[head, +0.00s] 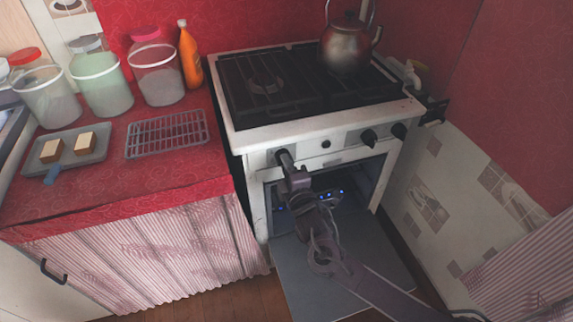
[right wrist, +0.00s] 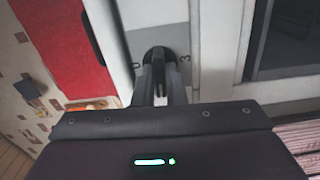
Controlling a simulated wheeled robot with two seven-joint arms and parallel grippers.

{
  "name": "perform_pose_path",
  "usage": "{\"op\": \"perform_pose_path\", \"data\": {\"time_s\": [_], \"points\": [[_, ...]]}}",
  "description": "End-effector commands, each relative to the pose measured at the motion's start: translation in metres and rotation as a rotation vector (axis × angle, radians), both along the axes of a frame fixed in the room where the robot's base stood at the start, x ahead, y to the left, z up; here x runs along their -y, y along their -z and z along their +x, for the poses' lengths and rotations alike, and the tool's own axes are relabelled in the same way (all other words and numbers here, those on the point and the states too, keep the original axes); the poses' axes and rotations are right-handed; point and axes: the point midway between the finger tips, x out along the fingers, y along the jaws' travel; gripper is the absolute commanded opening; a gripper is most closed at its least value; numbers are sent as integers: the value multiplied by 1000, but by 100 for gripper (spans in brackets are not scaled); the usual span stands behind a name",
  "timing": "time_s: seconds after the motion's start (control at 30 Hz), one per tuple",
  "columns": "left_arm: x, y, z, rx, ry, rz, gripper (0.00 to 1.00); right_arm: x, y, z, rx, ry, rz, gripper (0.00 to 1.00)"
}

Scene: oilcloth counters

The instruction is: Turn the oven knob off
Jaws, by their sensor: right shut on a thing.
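The white oven (head: 243,135) stands at the centre of the head view, with a row of dark knobs on its front panel. My right gripper (head: 287,163) is at the leftmost oven knob (head: 282,155) and mostly covers it. In the right wrist view, my right gripper's fingers (right wrist: 160,88) are shut on this black knob (right wrist: 158,57). A faint number-like mark shows on the panel beside it. Two other knobs (head: 369,137) (head: 399,130) sit farther right on the panel, clear of the gripper. My left gripper is in neither view.
The oven door (head: 300,275) hangs open below my right arm. A kettle (head: 345,45) stands on the black stovetop (head: 300,95). The red counter (head: 165,170) at left holds jars, an orange bottle (head: 190,60), a wire rack (head: 165,133) and a tray (head: 93,155).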

Motion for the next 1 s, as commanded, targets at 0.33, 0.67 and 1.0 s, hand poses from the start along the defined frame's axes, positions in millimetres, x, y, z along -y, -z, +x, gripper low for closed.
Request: {"op": "perform_pose_path", "data": {"time_s": [0.33, 0.67, 1.0], "points": [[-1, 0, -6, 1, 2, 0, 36, 0, 0, -1, -104, 2, 314, 0], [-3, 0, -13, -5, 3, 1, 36, 0, 0, 0, -201, 2, 613, 0], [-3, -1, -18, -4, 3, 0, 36, 0, 0, 0, -300, 3, 919, 0]]}}
